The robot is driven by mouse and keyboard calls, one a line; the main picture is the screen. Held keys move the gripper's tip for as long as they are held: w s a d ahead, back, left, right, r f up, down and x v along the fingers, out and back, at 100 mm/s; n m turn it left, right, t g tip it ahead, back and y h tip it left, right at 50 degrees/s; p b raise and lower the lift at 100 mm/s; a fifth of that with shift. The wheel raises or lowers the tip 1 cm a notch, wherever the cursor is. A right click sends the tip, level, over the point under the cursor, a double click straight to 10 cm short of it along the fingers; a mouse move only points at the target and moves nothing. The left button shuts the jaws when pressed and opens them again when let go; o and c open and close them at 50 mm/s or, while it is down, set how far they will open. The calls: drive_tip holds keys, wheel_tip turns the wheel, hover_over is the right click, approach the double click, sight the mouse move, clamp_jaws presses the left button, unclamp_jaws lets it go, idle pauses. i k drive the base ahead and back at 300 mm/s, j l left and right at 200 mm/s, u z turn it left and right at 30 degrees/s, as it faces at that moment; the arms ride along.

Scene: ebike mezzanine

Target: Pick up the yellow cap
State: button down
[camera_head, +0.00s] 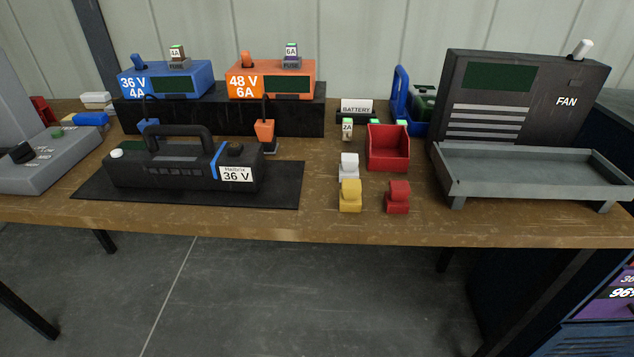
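The yellow cap (350,196) is a small blocky piece with a rounded upper part. It stands on the wooden table (322,228) near the front edge, right of the black mat. A white cap (348,167) of similar shape stands just behind it. A red cap (398,197) stands to its right, with a gap between them. My gripper is not in view, and nothing covers the yellow cap.
A red bin (388,150) stands behind the caps. A grey tray (530,177) with the FAN unit (520,95) stands at right. A black 36 V battery (180,168) lies on the mat (285,190) at left. The table front near the yellow cap is clear.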

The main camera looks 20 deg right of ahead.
sight(350, 197)
drive_tip(key=i+u, duration=0.1)
drive_tip(key=u, duration=1.3)
drive_tip(key=i+l, duration=0.1)
drive_tip(key=l, duration=0.4)
drive_tip(key=i+l+u, duration=0.1)
drive_tip(key=l, duration=0.9)
drive_tip(key=i+u, duration=0.05)
